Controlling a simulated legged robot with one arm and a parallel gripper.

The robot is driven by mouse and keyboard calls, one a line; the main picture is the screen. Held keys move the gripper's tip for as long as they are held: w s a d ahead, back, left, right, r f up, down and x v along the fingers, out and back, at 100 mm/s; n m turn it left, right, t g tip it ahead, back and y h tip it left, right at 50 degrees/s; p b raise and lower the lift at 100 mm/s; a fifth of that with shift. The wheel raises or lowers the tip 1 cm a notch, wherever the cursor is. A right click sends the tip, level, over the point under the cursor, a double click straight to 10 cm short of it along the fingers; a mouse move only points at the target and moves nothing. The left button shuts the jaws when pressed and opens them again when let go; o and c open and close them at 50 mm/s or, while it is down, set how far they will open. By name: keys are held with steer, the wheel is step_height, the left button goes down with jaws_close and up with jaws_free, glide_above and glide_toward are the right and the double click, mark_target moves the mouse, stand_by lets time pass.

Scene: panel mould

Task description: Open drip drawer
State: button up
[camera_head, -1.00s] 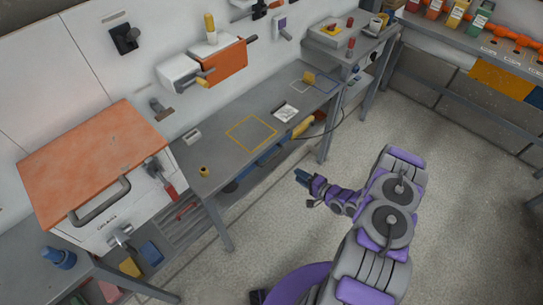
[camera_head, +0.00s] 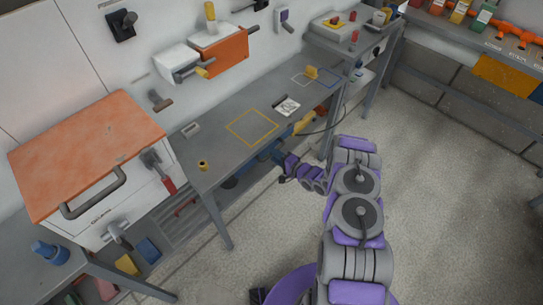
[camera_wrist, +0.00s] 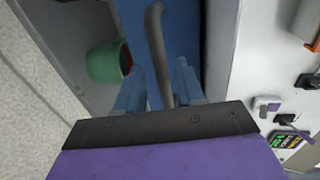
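The drip drawer appears to be the blue front (camera_head: 262,157) below the front edge of the grey bench; it fills the middle of the wrist view (camera_wrist: 184,32). A dark grey bar handle (camera_wrist: 157,45) runs down across this blue front in the wrist view. My gripper (camera_wrist: 158,80) is open, with one blue-grey finger on each side of the handle's lower part. I cannot tell whether the fingers touch it. In the head view my gripper (camera_head: 278,157) is at the bench's front edge, small and partly merged with the blue behind it.
The bench top (camera_head: 225,150) carries a yellow outlined square, a white card (camera_head: 287,106) and a small yellow part (camera_head: 203,165). A green round container (camera_wrist: 106,62) is left of the handle in the wrist view. An orange-topped cabinet (camera_head: 85,150) stands left. The floor (camera_head: 430,180) is clear.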

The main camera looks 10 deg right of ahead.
steer(key=shift+x, duration=1.4)
jaws_close()
